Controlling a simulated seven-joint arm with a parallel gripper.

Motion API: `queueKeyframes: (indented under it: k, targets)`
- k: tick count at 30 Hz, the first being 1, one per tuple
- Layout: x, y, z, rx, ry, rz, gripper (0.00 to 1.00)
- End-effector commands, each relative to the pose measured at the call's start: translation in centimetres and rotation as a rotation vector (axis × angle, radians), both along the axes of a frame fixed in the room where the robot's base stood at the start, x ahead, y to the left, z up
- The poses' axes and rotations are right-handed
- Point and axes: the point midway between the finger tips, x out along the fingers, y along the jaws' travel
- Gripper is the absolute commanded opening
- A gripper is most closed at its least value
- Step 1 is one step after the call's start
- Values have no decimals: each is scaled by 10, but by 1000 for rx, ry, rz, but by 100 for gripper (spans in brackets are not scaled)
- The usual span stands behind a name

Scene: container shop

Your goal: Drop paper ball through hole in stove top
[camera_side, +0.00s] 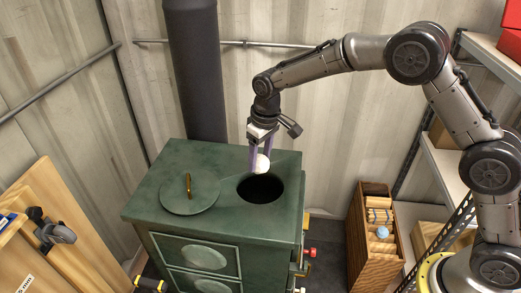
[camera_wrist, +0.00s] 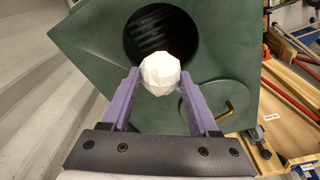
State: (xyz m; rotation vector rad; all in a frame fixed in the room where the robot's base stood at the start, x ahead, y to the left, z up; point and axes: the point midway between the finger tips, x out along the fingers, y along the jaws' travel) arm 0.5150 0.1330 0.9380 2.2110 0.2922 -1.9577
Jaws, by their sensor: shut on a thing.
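The white faceted paper ball (camera_side: 262,164) is held between the purple fingers of my gripper (camera_side: 261,160), above the stove top. In the wrist view the paper ball (camera_wrist: 160,75) sits between the fingertips and overlaps the near rim of the hole. The dark round hole (camera_side: 262,189) is open in the green stove top (camera_side: 180,157). It also shows in the wrist view (camera_wrist: 160,32), just beyond the ball. The green round lid (camera_side: 190,195) with a brass handle (camera_side: 188,182) lies on the stove top, to the left of the hole in the side view.
A dark stovepipe (camera_side: 196,75) rises behind the stove. A wooden crate (camera_side: 372,240) with wood blocks and a light blue ball stands to the right. Shelves (camera_side: 450,165) stand further right. A wooden bench with a clamp (camera_side: 50,228) is at the front left.

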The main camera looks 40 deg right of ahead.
Motion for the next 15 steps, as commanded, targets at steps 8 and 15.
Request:
queueKeyframes:
  k: [8, 15]
  targets:
    - [0, 0, -26, -1, 2, 0, 9]
    - [0, 0, -42, -1, 2, 0, 9]
